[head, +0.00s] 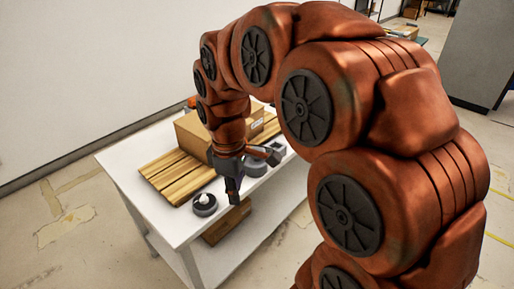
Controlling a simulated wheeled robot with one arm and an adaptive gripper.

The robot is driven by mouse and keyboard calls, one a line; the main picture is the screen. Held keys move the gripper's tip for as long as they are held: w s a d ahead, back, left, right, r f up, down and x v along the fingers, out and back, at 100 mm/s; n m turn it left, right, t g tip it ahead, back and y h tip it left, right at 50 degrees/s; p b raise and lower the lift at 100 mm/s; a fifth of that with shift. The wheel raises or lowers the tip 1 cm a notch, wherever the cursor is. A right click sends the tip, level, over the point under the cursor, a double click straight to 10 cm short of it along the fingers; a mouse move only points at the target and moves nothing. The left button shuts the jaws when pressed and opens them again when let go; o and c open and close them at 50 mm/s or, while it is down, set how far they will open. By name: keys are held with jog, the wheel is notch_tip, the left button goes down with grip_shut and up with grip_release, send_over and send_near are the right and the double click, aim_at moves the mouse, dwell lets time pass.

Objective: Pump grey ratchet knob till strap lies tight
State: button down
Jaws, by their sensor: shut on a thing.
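My gripper (250,177) is low over the right part of the white table, with one dark finger to the front left and the other to the back right. A grey round knob (255,167) shows between the fingers, and the gripper appears shut on it. The view is small, so the exact contact is hard to make out. A cardboard box (192,135) stands on a slatted wooden pallet (172,177) behind and left of my gripper. I cannot make out the strap, and my arm hides part of the box.
On the white table (130,178), a dark round item with a white top (204,204) stands near the front edge, left of my gripper. A small grey item (277,148) lies behind the knob. Another cardboard box (226,223) is below the tabletop.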

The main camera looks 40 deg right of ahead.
jog(key=w+d+f+n+t+h+p, duration=0.1)
jog(key=w+d+n+p, duration=0.1)
jog(key=w+d+n, duration=0.8)
jog(key=w+d, duration=0.9)
jog(key=w, duration=0.1)
jog(key=shift+w+n+p, duration=0.3)
jog(key=shift+f, duration=0.1)
jog(key=shift+d+f+b, duration=0.15)
jog(key=shift+f+b, duration=0.55)
jog(key=shift+f, duration=1.05)
jog(key=shift+d+f+b, duration=0.15)
jog(key=shift+f+b, duration=0.5)
jog(key=shift+f, duration=1.1)
